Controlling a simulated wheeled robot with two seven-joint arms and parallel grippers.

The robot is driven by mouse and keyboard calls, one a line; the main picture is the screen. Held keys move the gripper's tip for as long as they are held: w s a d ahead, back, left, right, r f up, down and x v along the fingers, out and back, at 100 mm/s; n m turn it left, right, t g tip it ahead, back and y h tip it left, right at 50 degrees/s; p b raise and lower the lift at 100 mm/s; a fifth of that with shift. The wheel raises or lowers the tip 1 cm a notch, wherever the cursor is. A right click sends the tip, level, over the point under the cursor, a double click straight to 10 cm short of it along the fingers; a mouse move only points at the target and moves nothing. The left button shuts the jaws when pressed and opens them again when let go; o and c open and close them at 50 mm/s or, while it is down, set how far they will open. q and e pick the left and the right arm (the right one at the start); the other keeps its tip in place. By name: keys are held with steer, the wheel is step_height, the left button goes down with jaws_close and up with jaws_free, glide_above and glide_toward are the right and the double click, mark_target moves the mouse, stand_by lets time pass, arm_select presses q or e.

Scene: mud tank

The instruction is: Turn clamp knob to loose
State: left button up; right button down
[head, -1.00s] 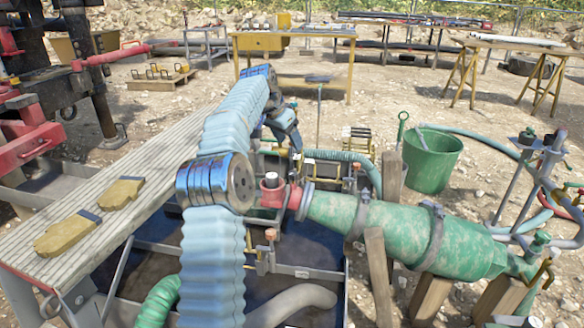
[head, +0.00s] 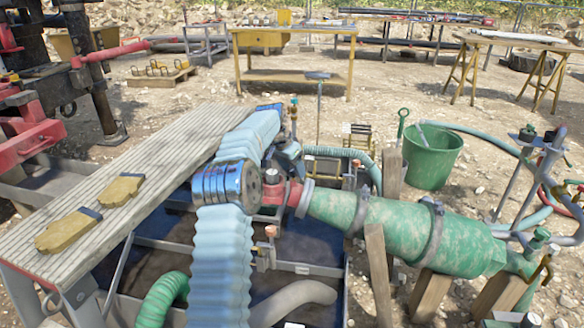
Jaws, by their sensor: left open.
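A small clamp with an orange-tipped knob (head: 271,231) stands on the near side of the tank, below the red fitting. Another small orange-tipped knob (head: 356,163) is on the far side, right of the gripper. The frames do not show which is the clamp knob or how it is set. My right gripper is not in view.
The green mottled cone (head: 385,222) lies on wooden props to the right, its red fitting (head: 275,193) over the tank. A slatted plank (head: 160,165) with two yellow gloves (head: 68,231) runs along the left. A green bucket (head: 430,160) stands behind the cone. Hoses lie around the tank.

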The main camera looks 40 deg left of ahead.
arm_select(q)
steer(key=c, duration=1)
steer(key=shift+c, duration=0.2)
steer(key=n, duration=0.1)
steer(key=n+y, duration=0.1)
steer(key=n, duration=0.1)
steer(key=shift+d+n, duration=0.2)
steer(key=shift+n, duration=0.1)
steer(key=n+y, duration=0.1)
steer(key=n, duration=0.2)
steer(key=shift+w+n+g+y, duration=0.1)
steer(key=shift+n+g+y, duration=0.2)
steer(key=shift+g+y, duration=0.1)
steer(key=n+g+y, duration=0.1)
steer(key=n, duration=0.3)
steer(key=shift+w+d, duration=0.1)
steer(key=shift+n+g+y, duration=0.4)
steer(key=shift+n+g, duration=0.3)
steer(key=shift+n, duration=1.1)
